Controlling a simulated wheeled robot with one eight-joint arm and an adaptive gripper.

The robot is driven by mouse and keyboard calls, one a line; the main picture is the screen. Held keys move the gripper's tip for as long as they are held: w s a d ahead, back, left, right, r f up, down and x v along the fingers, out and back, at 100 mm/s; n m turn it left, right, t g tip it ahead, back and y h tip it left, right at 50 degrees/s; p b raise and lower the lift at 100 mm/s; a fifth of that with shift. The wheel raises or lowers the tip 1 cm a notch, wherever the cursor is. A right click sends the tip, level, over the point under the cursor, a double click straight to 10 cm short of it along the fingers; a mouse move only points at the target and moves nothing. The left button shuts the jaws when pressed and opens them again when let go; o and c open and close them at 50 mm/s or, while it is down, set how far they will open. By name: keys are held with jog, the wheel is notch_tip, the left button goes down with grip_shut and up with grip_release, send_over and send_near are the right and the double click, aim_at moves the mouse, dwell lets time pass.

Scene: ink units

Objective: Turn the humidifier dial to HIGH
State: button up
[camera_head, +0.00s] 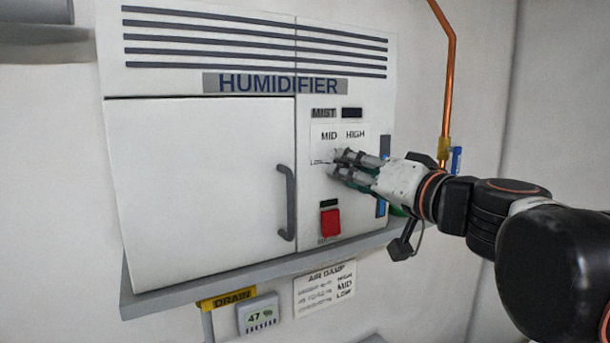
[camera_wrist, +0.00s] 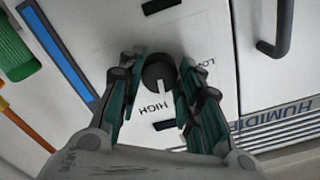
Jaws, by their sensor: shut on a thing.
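The humidifier (camera_head: 200,185) is a white wall cabinet with a control panel at its right side. Its dark round dial (camera_wrist: 158,70) shows in the wrist view between my gripper's two fingers. My gripper (camera_wrist: 160,78) is shut on the dial; the fingers also show at the panel in the head view (camera_head: 336,164). The dial's white pointer line slants down and right in the wrist view, ending near the right end of the HIGH label (camera_wrist: 155,106). The LOW label (camera_wrist: 203,68) is partly visible. MID (camera_head: 329,135) shows in the head view; my finger seems to hide it in the wrist view.
A red switch (camera_head: 330,222) sits below the dial. A grey door handle (camera_head: 287,203) stands out to the left. A copper pipe (camera_head: 450,75) with a valve runs at the right. A grey shelf (camera_head: 200,282) juts out below the cabinet.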

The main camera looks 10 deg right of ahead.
jog(key=shift+m+b, duration=0.3)
jog(key=shift+m, duration=1.3)
jog(key=o, duration=1.1)
jog(key=shift+c, duration=0.2)
jog(key=shift+s, duration=0.1)
jog(key=v, duration=1.1)
jog(key=shift+s, duration=0.3)
jog(key=shift+d+r, duration=0.1)
